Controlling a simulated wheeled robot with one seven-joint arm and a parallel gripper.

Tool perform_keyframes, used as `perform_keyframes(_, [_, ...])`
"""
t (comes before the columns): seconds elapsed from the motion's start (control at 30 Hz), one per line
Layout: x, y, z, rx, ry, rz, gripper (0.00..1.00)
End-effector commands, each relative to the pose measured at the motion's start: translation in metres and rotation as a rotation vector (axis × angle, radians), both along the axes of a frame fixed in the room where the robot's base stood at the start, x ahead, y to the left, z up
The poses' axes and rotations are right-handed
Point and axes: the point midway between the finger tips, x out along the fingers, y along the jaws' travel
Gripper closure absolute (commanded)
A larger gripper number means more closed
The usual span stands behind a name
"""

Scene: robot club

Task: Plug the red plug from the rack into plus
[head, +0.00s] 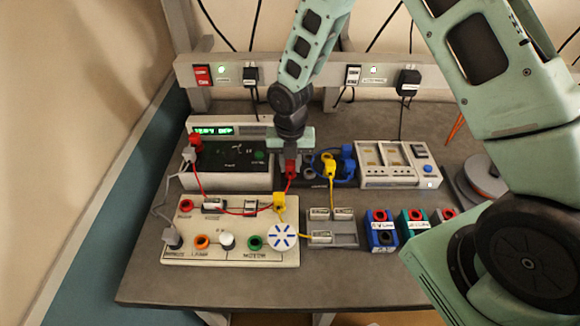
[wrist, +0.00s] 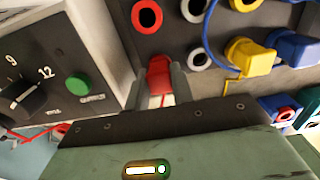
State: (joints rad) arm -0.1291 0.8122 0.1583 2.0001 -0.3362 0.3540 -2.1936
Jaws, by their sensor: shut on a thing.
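My gripper (head: 291,165) is shut on a red plug (wrist: 160,78), at the left part of the dark rack (head: 318,181). In the wrist view the plug sits between my fingertips, close against the rack's face; I cannot tell how deep it is in a hole. A red lead runs from near it across the white panel (head: 180,256).
A meter (head: 255,181) with a lit green display stands behind the panel, with a red plug (head: 195,141) at its left. Yellow (wrist: 248,58) and blue (head: 347,155) plugs sit right of my gripper. A grey tray (head: 345,229) and coloured blocks (head: 382,235) stand in front right.

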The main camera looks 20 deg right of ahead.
Motion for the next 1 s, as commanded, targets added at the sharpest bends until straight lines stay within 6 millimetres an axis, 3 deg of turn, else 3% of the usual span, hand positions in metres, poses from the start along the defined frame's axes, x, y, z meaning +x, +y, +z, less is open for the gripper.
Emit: perform_keyframes(1.0, [0.000,0.000,0.020,0.000,0.000,0.000,0.98])
